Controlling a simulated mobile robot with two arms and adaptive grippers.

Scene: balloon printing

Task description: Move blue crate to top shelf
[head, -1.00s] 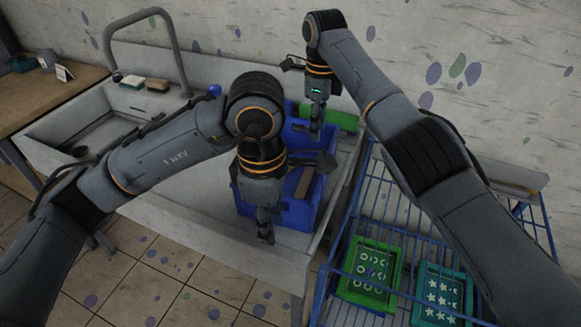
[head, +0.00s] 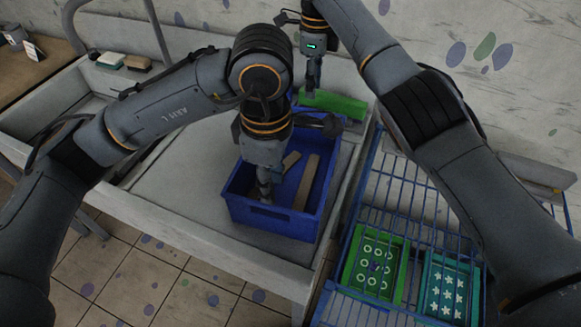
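The blue crate (head: 283,222) stands in the white sink unit, on its flat right part, with brown bar-like pieces (head: 308,182) inside. My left gripper (head: 265,192) points down at the crate's near left part, in front of or inside its near wall; contact is unclear. My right gripper (head: 313,82) hangs at the crate's far side, close to a green object (head: 335,104). The arms hide part of the crate's far and left walls. Both grippers' fingers are seen too narrowly to judge their opening.
A blue wire rack (head: 408,207) stands right of the sink unit, holding a green frame with rings (head: 349,271) and a teal frame with stars (head: 427,291). A faucet (head: 158,30) and sponges (head: 137,63) are at the back left. Tiled floor lies in front.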

